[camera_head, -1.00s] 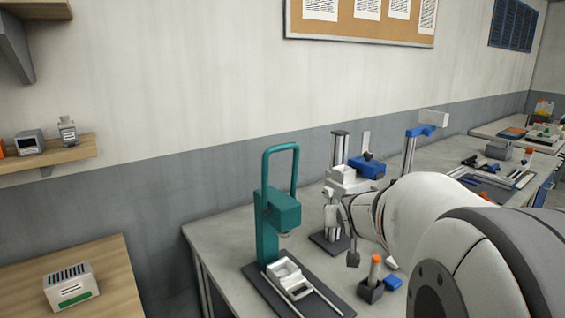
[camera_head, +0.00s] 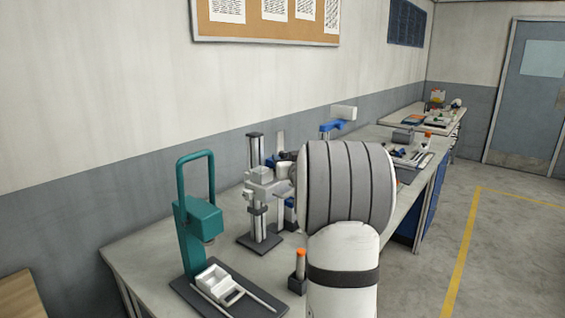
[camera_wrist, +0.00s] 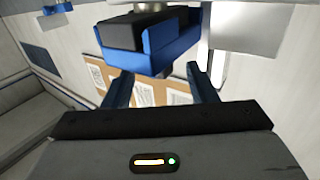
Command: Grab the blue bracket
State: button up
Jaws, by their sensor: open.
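In the wrist view, a blue bracket (camera_wrist: 181,45) with a U-shaped outline holds a dark block (camera_wrist: 112,32). It sits just beyond the fingertips of my gripper (camera_wrist: 157,82). The two dark blue fingers are apart, with nothing between them. I cannot tell whether either finger touches the bracket. In the head view, my arm covers the gripper and most of the area around the bracket. Another blue arm-like part (camera_head: 327,127) with a white block on its end stands on a post farther back.
A teal press (camera_head: 196,222) stands at the near left of the bench (camera_head: 140,262). A grey post stand (camera_head: 256,190) is beside my arm. An orange-topped cylinder (camera_head: 300,262) stands near the front. Open floor (camera_head: 500,250) lies to the right.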

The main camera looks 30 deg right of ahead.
jog(key=shift+x, duration=1)
grip_shut()
